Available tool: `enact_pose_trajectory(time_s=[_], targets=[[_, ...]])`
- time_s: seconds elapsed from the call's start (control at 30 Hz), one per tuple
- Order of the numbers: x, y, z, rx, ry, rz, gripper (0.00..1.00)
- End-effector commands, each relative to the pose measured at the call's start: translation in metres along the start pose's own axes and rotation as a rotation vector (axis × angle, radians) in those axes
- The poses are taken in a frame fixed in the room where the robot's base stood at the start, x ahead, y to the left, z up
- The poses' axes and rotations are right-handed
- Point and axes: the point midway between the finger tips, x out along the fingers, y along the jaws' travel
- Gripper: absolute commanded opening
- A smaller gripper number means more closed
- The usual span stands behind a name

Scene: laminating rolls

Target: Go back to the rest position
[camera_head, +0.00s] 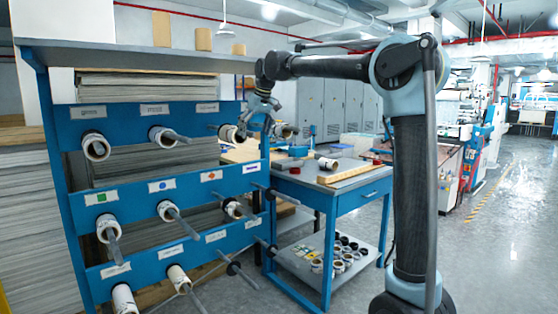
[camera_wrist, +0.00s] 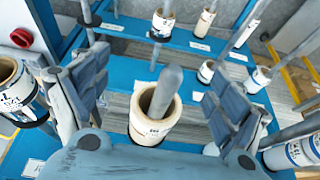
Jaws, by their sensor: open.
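My gripper (camera_head: 262,108) is at the upper right of the blue rack (camera_head: 200,183), in front of the top row of pegs. Its two fingers stand wide apart in the wrist view (camera_wrist: 150,85), with nothing gripped. Between and beyond them a white label roll (camera_wrist: 152,118) sits on a grey peg; I see no finger touching it. My arm reaches over from the right, bent at the elbow.
A blue table (camera_head: 340,193) beside the rack holds a roll (camera_head: 327,163) and a wooden strip (camera_head: 346,173). Several rolls stand on its lower shelf. Pegs, some with rolls (camera_head: 95,146), stick out of the rack. The floor (camera_head: 510,230) at the right is clear.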

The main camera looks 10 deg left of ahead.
Motion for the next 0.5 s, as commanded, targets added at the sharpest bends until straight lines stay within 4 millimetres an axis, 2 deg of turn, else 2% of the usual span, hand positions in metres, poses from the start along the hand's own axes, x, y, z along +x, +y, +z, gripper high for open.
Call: enact_pose_trajectory(time_s=[0.27,0.5], targets=[[-0.013,0.049,0.085,0.1,-0.027,0.038,0.89],[-0.018,0.084,0.179,0.208,-0.052,0.076,0.89]])
